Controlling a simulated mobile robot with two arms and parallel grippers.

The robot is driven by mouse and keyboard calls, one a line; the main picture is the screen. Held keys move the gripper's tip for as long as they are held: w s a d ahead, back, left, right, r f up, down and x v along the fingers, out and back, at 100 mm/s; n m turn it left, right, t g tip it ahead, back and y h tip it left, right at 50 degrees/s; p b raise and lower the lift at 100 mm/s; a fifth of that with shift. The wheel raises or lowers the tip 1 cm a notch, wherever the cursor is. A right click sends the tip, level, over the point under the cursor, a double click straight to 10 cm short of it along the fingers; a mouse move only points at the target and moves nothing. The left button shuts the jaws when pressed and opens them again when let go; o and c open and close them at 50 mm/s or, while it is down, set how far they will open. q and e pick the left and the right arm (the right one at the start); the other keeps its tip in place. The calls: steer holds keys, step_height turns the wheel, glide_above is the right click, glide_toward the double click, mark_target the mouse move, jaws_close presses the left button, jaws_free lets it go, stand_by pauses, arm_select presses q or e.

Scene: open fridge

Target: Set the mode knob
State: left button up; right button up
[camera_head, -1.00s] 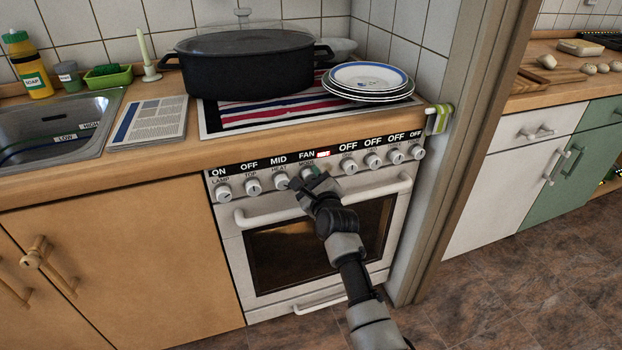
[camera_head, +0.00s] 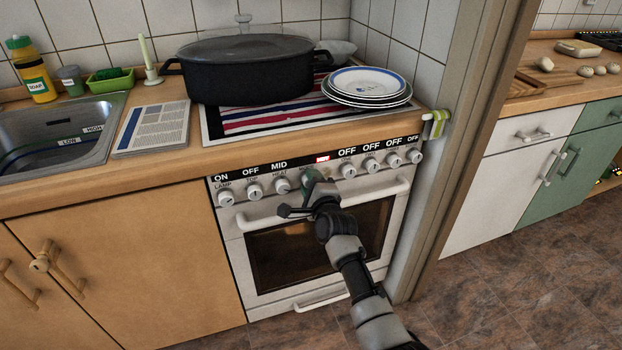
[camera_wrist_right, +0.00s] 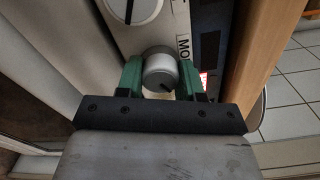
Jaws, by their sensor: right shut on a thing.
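The mode knob (camera_wrist_right: 159,72) is a round pale knob on the oven's control panel. In the right wrist view it sits between the two green fingers of my right gripper (camera_wrist_right: 160,76), which is shut on it. A dark mark shows on the knob's face, and the letters "MO" are on the panel beside it. In the head view my right gripper (camera_head: 313,178) is at the panel, right of the heat knob (camera_head: 282,185), and covers the mode knob. No word is readable above the mode knob now. My left gripper is not in view.
The oven door handle (camera_head: 380,194) runs just below the panel, close to my right wrist. More knobs, such as the one at right (camera_head: 347,170), flank the gripper. A black pot (camera_head: 245,75) and stacked plates (camera_head: 368,84) stand above. The floor (camera_head: 490,285) is clear.

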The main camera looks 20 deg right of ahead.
steer(key=n+p, duration=0.2)
steer(key=n, duration=0.3)
steer(key=shift+r+n, duration=0.1)
steer(key=shift+n, duration=0.7)
steer(key=n+p, duration=0.1)
steer(key=n, duration=0.1)
steer(key=shift+n, duration=0.3)
arm_select(q)
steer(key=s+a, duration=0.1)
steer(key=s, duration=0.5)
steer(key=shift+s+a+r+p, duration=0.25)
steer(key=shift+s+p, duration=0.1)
steer(key=shift+p, duration=0.1)
arm_select(e)
steer(key=shift+n, duration=1.8)
steer(key=o, duration=0.9)
steer(key=shift+o, duration=0.2)
steer(key=shift+s, duration=0.1)
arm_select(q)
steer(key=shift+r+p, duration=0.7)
arm_select(e)
steer(key=s, duration=1)
steer(key=shift+s+d, duration=0.15)
steer(key=shift+s, duration=0.2)
